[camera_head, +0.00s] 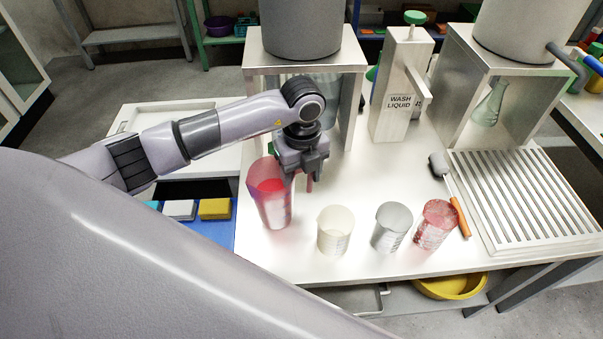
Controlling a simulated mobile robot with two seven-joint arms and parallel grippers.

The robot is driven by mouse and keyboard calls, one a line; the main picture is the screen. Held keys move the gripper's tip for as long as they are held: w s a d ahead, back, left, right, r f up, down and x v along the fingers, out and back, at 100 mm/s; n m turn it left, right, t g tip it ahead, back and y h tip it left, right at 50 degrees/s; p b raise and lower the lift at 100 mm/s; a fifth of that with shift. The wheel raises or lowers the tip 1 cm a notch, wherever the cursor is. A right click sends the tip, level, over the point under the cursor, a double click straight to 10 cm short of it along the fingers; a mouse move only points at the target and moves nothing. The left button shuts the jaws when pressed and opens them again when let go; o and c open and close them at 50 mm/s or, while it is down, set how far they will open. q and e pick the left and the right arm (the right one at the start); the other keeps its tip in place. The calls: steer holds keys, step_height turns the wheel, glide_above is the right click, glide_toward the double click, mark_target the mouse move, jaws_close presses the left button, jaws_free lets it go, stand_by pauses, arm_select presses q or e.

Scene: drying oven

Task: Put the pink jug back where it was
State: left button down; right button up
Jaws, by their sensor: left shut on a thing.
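The pink jug (273,208) is at the left part of the white worktop, leaning a little in the picture. I cannot tell whether its base touches the worktop. My left gripper (303,178) comes down from above at the jug's right side and is shut on it near the rim. The gripper and wrist hide part of that side. My right gripper is not in view.
A cream beaker (335,231), a grey beaker (391,228) and a red-stained beaker (436,225) stand in a row to the right. A brush (448,190) lies beside the slatted rack (522,195). The wash liquid dispenser (398,90) stands behind. Worktop between is clear.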

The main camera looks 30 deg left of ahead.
arm_select(q)
steer(key=shift+f, duration=0.1)
steer(key=shift+c, duration=1.7)
jaws_free()
steer(key=shift+r, duration=0.4)
step_height(320, 180, up, 12)
steer(key=shift+f, duration=0.2)
steer(key=shift+f, duration=0.1)
